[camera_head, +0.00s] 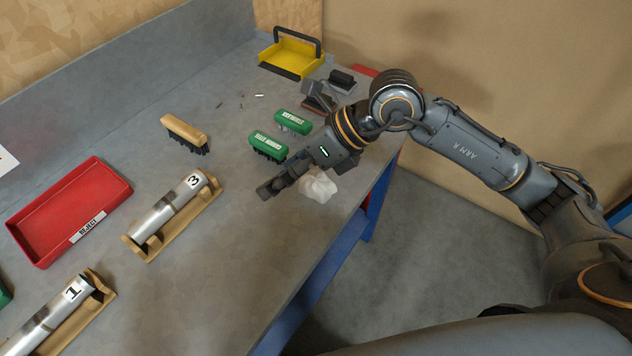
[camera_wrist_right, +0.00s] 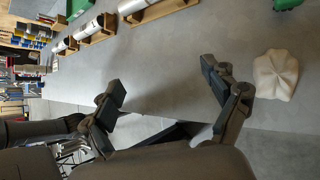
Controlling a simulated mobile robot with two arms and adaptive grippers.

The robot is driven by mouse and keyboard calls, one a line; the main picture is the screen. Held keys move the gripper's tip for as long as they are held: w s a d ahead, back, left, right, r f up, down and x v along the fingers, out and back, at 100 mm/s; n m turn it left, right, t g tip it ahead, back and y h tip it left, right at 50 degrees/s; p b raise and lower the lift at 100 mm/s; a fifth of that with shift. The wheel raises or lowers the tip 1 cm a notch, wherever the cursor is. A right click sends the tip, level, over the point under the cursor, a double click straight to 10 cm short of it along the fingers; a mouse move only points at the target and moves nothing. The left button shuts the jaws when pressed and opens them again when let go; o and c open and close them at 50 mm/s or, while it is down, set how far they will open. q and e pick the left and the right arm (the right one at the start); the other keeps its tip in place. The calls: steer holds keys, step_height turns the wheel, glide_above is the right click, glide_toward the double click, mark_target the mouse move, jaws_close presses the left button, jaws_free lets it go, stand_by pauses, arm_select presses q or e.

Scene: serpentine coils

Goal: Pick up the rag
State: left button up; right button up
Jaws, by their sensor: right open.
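The white crumpled rag (camera_head: 318,187) lies on the grey workbench near its front edge in the head view, partly hidden behind my right gripper. My right gripper (camera_head: 268,190) is beside the rag, over the bench, with its fingers to the left of it. In the right wrist view the right gripper (camera_wrist_right: 168,90) is open with nothing between its fingers. The rag (camera_wrist_right: 276,75) shows there to the right, outside the fingers and apart from them. My left gripper is not in either view.
Two green-backed brushes (camera_head: 268,146) lie just behind the right gripper, and a tan brush (camera_head: 185,131) is farther left. Numbered metal cylinders (camera_head: 160,215) rest in wooden cradles. A red reject tray (camera_head: 65,212) and a yellow dustpan (camera_head: 291,55) stand on the bench. The bench front is clear.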

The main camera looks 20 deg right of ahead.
mark_target(319, 178)
steer(key=w+d+f+t+h, duration=0.1)
steer(key=w+d+h, duration=0.15)
steer(key=d, duration=0.35)
steer(key=w+d+f+h, duration=0.1)
steer(key=w+d+h, duration=0.1)
steer(key=d+h, duration=0.3)
steer(key=shift+m+y, duration=0.4)
steer(key=shift+y, duration=0.15)
steer(key=x, duration=0.2)
steer(key=p+x, duration=0.1)
steer(key=x, duration=0.2)
steer(key=d+p+x, duration=0.1)
steer(key=x, duration=0.1)
steer(key=shift+w+f, duration=0.1)
steer(key=shift+f, duration=0.4)
steer(key=p+x, duration=0.2)
steer(key=x, duration=0.2)
steer(key=shift+a+f, duration=0.25)
steer(key=shift+w+a+f, duration=0.1)
steer(key=shift+w+f, duration=0.05)
steer(key=shift+f, duration=0.4)
steer(key=c, duration=1.3)
